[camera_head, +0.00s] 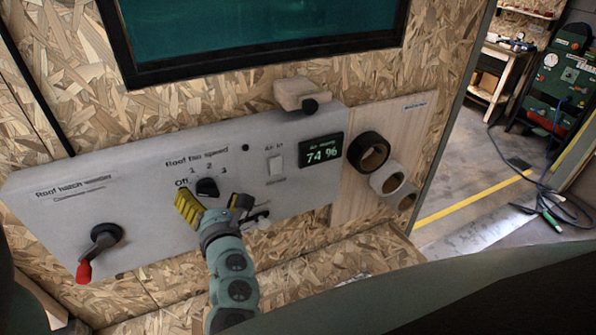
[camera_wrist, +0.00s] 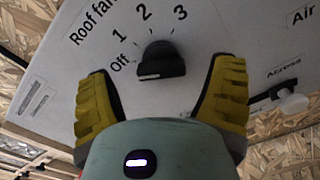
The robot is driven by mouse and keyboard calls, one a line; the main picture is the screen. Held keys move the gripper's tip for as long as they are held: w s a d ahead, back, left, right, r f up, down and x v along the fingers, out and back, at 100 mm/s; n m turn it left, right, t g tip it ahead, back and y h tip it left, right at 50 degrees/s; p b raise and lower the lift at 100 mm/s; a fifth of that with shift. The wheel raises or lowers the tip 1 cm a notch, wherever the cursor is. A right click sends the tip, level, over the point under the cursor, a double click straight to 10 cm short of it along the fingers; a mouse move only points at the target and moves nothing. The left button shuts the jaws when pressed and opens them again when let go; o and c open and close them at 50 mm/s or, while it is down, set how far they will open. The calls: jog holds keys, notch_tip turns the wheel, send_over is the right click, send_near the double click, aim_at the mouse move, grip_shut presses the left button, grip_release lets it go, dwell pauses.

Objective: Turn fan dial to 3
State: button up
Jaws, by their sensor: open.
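The fan dial (camera_head: 207,188) is a black knob on a light grey panel (camera_head: 130,200) under the label "Roof fan speed", with marks Off, 1, 2 and 3 around it. In the wrist view the dial (camera_wrist: 161,60) sits ahead of my gripper, centred between the fingers, with a pale line on its lower left side. Which mark it points to is hard to tell. My gripper (camera_head: 214,206) has yellow fingers spread wide, just below and in front of the dial. In the wrist view my gripper (camera_wrist: 165,105) is open and empty, apart from the dial.
A crank with a red handle (camera_head: 84,271) is at the panel's lower left. A small lever (camera_wrist: 290,105) lies close beside the right finger.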

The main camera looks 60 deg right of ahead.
jog(key=shift+w+d+r+p, duration=0.1)
jog(key=shift+w+d+p, duration=0.2)
jog(key=shift+w+d, duration=0.15)
jog(key=shift+w, duration=0.35)
jog(key=shift+c, duration=0.2)
jog(key=c, duration=1.2)
jog(key=shift+o, duration=0.2)
jog(key=shift+f, duration=0.2)
